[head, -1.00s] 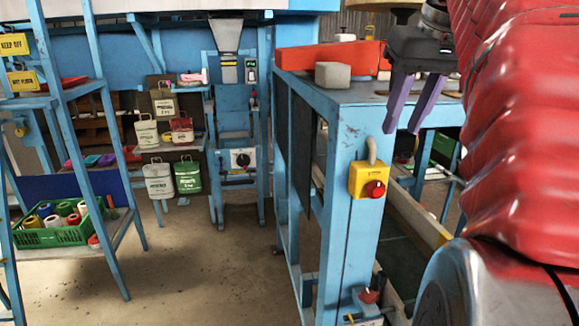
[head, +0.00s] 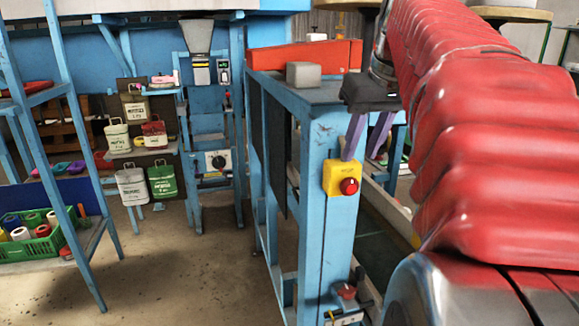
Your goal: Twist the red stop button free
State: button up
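The red stop button (head: 349,186) is a round knob on the front of a yellow box (head: 332,178). The box is fixed to the end post of the blue table (head: 323,240), just below its top. My gripper (head: 361,156) has two purple fingers pointing down, with a clear gap between them. It is open and appears empty. Its fingertips show just above the button and slightly to its right in the picture. I cannot tell how far they are from the button in depth. The grey conduit above the box is now hidden behind the gripper.
A red beam (head: 320,55) and a grey block (head: 303,74) lie on the blue table. A lower red-knobbed fitting (head: 346,291) sits near the post's foot. Several sacks hang at the left, near a shelf with a green crate (head: 35,250). The floor (head: 165,265) between is clear.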

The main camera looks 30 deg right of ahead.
aim_at(350, 178)
jog(key=shift+x, duration=3.2)
jog(key=shift+c, duration=0.2)
